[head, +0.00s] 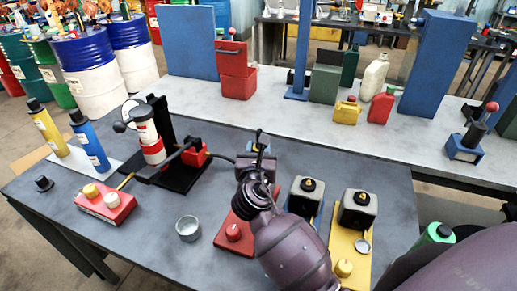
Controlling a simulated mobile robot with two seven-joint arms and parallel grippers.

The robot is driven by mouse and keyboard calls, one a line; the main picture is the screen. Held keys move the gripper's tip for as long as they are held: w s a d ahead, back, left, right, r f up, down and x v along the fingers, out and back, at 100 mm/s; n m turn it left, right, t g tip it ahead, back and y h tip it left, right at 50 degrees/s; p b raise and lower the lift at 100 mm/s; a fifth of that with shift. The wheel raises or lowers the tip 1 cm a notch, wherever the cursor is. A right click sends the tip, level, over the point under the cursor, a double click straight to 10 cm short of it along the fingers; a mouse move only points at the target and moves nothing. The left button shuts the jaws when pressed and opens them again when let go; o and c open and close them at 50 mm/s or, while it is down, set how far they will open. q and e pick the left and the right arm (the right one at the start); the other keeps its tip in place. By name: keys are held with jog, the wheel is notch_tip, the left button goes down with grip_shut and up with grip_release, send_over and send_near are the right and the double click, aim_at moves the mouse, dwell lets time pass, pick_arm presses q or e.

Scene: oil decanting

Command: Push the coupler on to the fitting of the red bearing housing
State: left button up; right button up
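The red bearing housing has a red base plate (222,241) with a red cap (233,232) at its front. Its upper part and fitting are largely hidden by my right arm and gripper. My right gripper (257,152) points away over the back of this housing, and its fingers are too small and covered to read. A thin black hose (216,154) runs from beside a red-banded white cylinder toward my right gripper. I cannot make out the coupler or whether it is in the fingers. My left gripper is not in view.
Grey housings on a blue base (318,214) and a yellow base (337,240) stand right of my arm. A metal cup (188,228) is left of the red plate. A red block with two knobs (106,212) and two bottles stand farther left.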

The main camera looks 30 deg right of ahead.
dwell(0.4)
jog(key=shift+r+p, duration=0.1)
jog(key=shift+p, duration=0.35)
dwell(0.5)
jog(key=shift+p, duration=0.4)
dwell(0.3)
dwell(0.4)
jog(key=shift+p, duration=0.45)
jog(key=shift+f+b, duration=0.4)
jog(key=shift+f, duration=0.25)
